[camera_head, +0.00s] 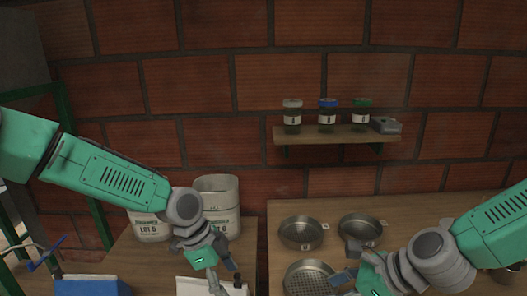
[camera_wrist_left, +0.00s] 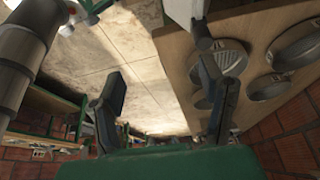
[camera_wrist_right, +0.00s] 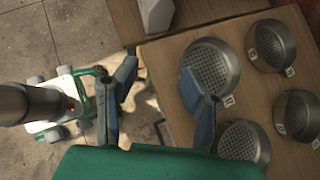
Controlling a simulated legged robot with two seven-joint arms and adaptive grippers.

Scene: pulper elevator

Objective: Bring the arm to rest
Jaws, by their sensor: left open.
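My left arm, green and grey, comes in from the left in the head view. Its gripper (camera_head: 222,277) points down in front of the white sacks. In the left wrist view the left gripper (camera_wrist_left: 160,85) has its two dark fingers apart with nothing between them. My right arm comes in from the lower right. Its gripper (camera_head: 347,264) is over the right table, close to the round metal pans. In the right wrist view the right gripper (camera_wrist_right: 158,85) has its fingers spread, with no object held. One finger overlaps a perforated pan (camera_wrist_right: 222,62); contact cannot be told.
Metal pans (camera_head: 301,232) stand on the wooden right table (camera_head: 285,208). White sacks (camera_head: 217,186) stand on the left table (camera_head: 118,258). A wall shelf (camera_head: 335,136) holds three jars and a small grey box. A blue-topped object (camera_head: 92,287) is at lower left.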

